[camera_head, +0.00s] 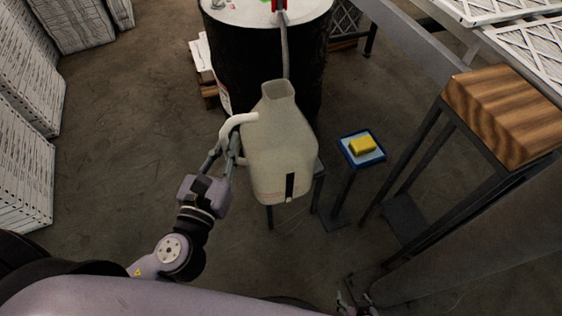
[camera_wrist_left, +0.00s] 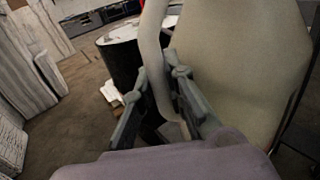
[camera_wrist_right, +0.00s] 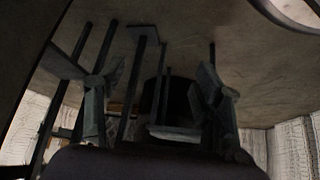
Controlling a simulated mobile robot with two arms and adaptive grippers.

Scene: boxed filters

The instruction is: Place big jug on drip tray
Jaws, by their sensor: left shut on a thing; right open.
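The big jug (camera_head: 278,150) is pale, translucent and open-topped, with a dark strip on its front. It stands roughly upright in the middle of the head view and fills the right of the left wrist view (camera_wrist_left: 235,70). My left gripper (camera_head: 231,145) is shut on its white side handle (camera_wrist_left: 153,45). A dark low stand (camera_head: 319,182) is mostly hidden behind and below the jug; I cannot tell whether the jug touches it. No drip tray is clearly identifiable; the jug may hide it. My right gripper (camera_head: 355,302) is open and empty at the bottom edge; its fingers also show in the right wrist view (camera_wrist_right: 155,98).
A black drum (camera_head: 235,65) with a hose stands behind the jug. A small blue tray (camera_head: 346,159) with a yellow sponge (camera_head: 362,145) is on a post to the right. A wood-topped stand (camera_head: 505,110) is further right. Boxed filters (camera_head: 25,160) line the left; the floor between is clear.

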